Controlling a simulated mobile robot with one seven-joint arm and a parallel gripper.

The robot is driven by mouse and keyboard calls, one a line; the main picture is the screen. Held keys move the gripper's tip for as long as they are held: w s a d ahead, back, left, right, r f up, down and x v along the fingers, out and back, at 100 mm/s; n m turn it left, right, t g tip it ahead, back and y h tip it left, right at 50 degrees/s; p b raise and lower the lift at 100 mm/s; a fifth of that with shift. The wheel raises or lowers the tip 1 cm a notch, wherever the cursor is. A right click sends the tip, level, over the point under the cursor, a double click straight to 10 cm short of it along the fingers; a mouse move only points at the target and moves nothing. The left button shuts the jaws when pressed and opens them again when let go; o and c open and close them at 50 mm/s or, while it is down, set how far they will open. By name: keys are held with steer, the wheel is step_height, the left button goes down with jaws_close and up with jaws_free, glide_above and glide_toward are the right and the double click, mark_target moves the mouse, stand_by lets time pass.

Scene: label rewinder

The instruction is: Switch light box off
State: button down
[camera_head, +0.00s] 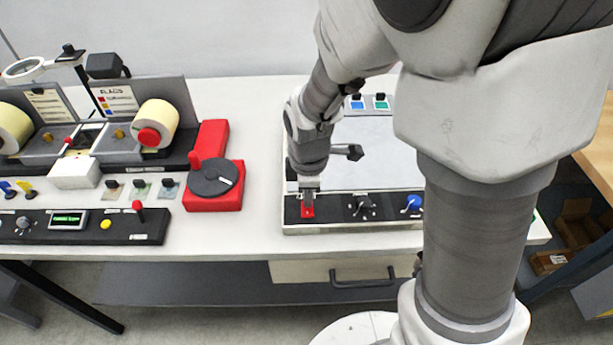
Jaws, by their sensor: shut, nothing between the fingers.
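The light box (375,158) stands on the right half of the white table, with a pale flat top and a dark control strip along its front. A red switch (308,213) sits at the strip's left end. My gripper (308,203) is shut and points down right at the red switch, covering part of it. I cannot tell whether it touches the switch, or the switch's position. A black knob (361,206) and a blue knob (413,204) sit further right on the strip. Whether the top is lit is unclear.
The label rewinder (110,130) with label rolls stands at the left. A red block with a black crank disc (215,178) stands between it and the light box. A drawer (350,272) hangs below the table. White table is clear between the red block and light box.

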steer(key=shift+s+f, duration=0.15)
steer(key=shift+s, duration=0.65)
steer(key=shift+r, duration=0.2)
steer(key=shift+a+r+p, duration=0.1)
steer(key=shift+r+p, duration=0.55)
steer(key=shift+p, duration=0.05)
step_height(320, 180, up, 12)
steer(key=s+p, duration=0.1)
steer(key=p, duration=0.1)
steer(key=shift+s+r+p, duration=0.25)
steer(key=shift+s+p, duration=0.1)
steer(key=shift+p, duration=0.05)
